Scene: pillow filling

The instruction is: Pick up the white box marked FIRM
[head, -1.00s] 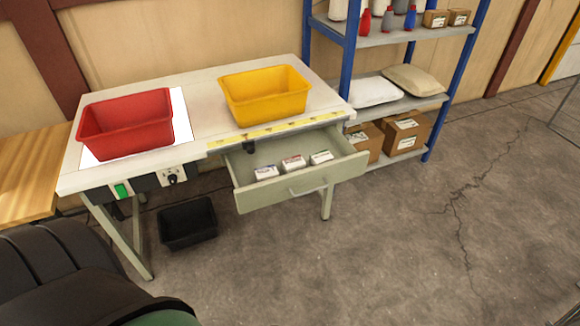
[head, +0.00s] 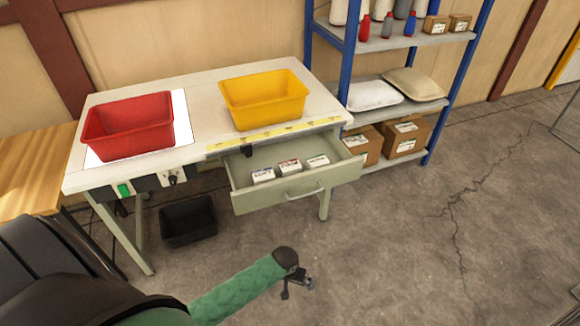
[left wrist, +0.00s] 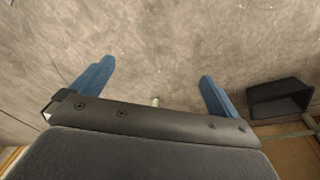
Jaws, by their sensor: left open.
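Three small white boxes lie in a row in the open drawer (head: 323,190) of the workbench. The left box (head: 263,175) has a bluish label, the middle box (head: 290,167) a reddish one, and the right box (head: 317,161) a greenish one. The lettering is too small to tell which is marked FIRM. My left gripper (head: 297,288) is in front of and below the drawer, over the floor, apart from the boxes. In the left wrist view its two blue fingers (left wrist: 155,88) are spread with nothing between them. My right gripper is not in view.
A red bin (head: 128,127) and a yellow bin (head: 264,100) stand on the workbench (head: 205,110). A black bin (head: 188,220) stands on the floor below. A blue-framed shelf (head: 385,108) with pillows and cartons is at right. The floor ahead is clear.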

